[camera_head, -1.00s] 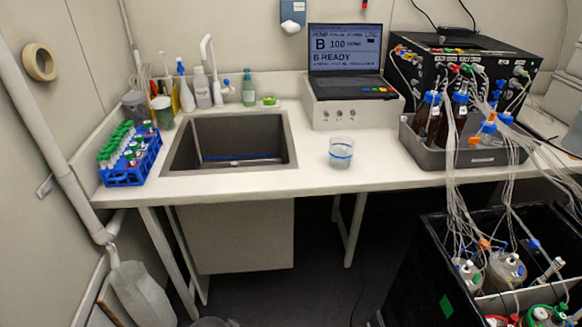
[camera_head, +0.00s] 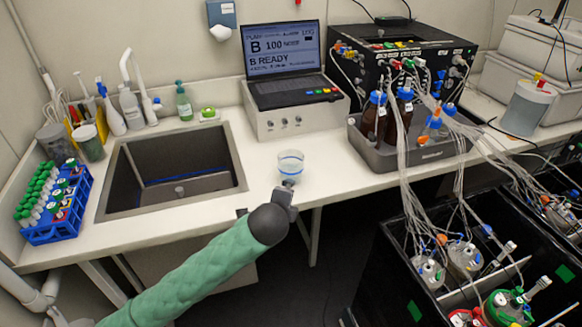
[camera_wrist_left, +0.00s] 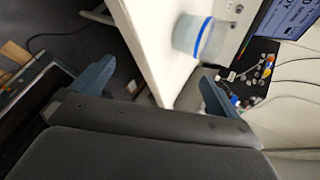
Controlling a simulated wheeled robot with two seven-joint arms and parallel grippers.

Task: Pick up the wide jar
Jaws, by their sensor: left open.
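The wide jar (camera_head: 290,166) is a clear, round, open vessel with a blue band. It stands upright on the white counter, right of the sink and in front of the laptop unit. My left gripper (camera_head: 288,190) is at the counter's front edge, just in front of the jar, its fingers partly hidden by the wrist. In the left wrist view the jar (camera_wrist_left: 200,38) is ahead of the open left gripper (camera_wrist_left: 148,86), nearer the right finger. Nothing is between the fingers, and the jar looks apart from them. My right gripper does not show.
A sink (camera_head: 175,170) and a blue tube rack (camera_head: 58,205) lie to the left. The laptop unit (camera_head: 292,105) stands behind the jar. A grey tray (camera_head: 400,152) with brown bottles and tubing is to the right. Counter beside the jar is clear.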

